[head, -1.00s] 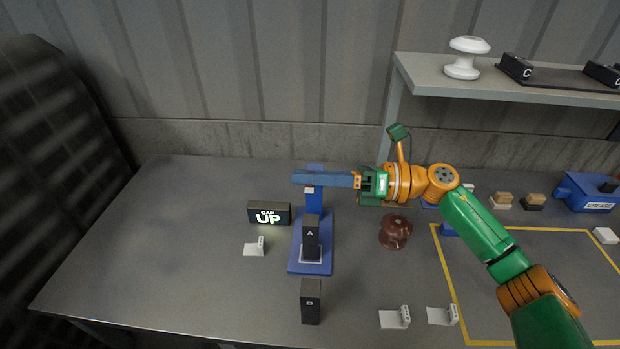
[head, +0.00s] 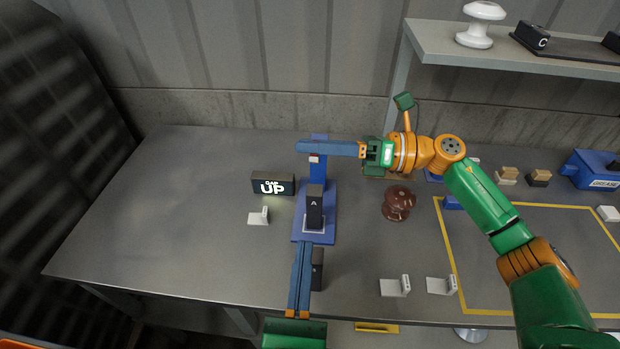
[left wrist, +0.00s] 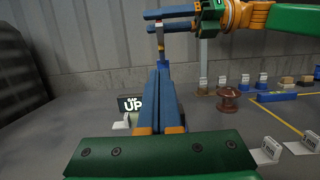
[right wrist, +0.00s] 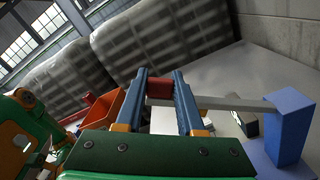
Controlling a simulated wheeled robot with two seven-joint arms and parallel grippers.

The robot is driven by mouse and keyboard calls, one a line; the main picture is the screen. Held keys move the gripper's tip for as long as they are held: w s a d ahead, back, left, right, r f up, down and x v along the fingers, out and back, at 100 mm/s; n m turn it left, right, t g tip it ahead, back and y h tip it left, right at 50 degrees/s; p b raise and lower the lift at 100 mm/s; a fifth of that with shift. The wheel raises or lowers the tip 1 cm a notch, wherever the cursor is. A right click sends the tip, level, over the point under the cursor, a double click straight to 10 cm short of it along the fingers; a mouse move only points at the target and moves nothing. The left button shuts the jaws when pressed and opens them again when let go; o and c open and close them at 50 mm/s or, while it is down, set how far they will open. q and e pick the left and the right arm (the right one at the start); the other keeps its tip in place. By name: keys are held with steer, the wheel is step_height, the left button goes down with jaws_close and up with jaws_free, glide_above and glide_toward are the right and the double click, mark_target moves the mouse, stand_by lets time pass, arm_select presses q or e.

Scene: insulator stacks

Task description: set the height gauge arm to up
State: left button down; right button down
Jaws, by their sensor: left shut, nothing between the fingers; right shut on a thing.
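The height gauge has a blue post (head: 319,178) on a blue base (head: 331,208); the post also shows in the right wrist view (right wrist: 289,125). Its pale arm (right wrist: 228,103) runs from the post to a red end piece (right wrist: 160,88). My right gripper (head: 304,146) is shut on that red end piece, high beside the post. A dark sign (head: 272,185) left of the gauge is lit and reads "UP". My left gripper (head: 304,246) is shut and empty, in front of the gauge base; it also shows in the left wrist view (left wrist: 164,68).
Block A (head: 314,208) stands on the gauge base. Another dark block (head: 317,270) is partly hidden by my left gripper. A brown insulator (head: 398,203) stands to the right, near small white holders (head: 396,287).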

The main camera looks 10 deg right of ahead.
arm_select(q)
steer(key=r+x, duration=0.2)
steer(key=x, duration=1)
steer(key=shift+s+a+r, duration=0.15)
steer(key=shift+s+r, duration=0.1)
